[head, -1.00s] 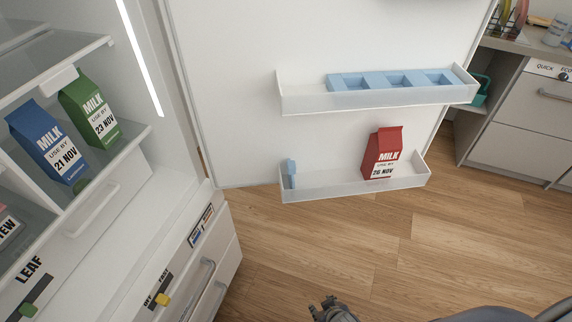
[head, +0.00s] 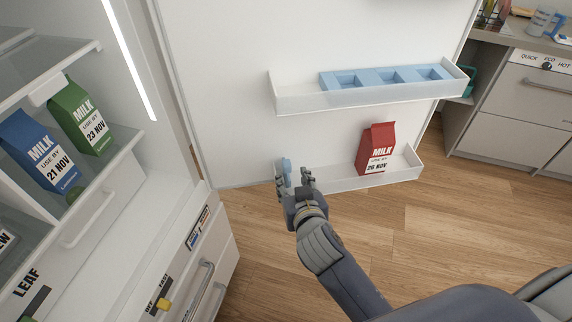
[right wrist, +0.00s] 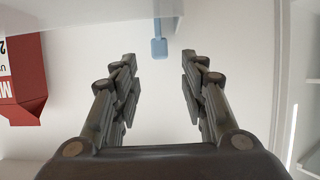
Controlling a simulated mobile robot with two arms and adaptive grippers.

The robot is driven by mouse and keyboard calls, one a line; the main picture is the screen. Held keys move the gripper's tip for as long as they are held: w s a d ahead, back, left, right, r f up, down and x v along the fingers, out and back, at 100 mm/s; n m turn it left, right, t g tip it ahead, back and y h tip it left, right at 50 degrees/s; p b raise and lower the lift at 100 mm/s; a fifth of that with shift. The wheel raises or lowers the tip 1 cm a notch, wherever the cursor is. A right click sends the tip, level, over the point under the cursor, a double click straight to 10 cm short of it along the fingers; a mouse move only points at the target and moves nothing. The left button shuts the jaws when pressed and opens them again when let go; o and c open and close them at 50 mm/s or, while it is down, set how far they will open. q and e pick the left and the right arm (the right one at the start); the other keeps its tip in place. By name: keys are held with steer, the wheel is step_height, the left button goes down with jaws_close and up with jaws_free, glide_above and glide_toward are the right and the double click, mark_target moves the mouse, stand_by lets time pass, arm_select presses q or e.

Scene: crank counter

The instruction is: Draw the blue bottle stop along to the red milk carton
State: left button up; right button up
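The blue bottle stop (head: 286,168) is a small upright tab at the left end of the lower door shelf (head: 352,183). The red milk carton (head: 377,149) stands upright toward the right end of that shelf, with a gap between the two. My right gripper (head: 294,181) is open at the shelf's left end, partly covering the stop and shelf front. In the right wrist view the stop (right wrist: 159,46) shows beyond the gap between the open fingers (right wrist: 160,72). The red carton (right wrist: 25,80) is at the left there, upside down. My left gripper is not in view.
An upper door shelf (head: 370,98) with a blue tray (head: 386,78) hangs above the lower one. Inside the fridge at left stand blue (head: 40,150) and green (head: 80,116) milk cartons. Wooden floor (head: 440,230) is open below the door.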

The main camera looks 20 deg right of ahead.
mark_target(288, 168)
steer(key=x, duration=0.9)
steer(key=shift+f+p, duration=0.15)
steer(key=shift+p, duration=0.15)
jaws_close()
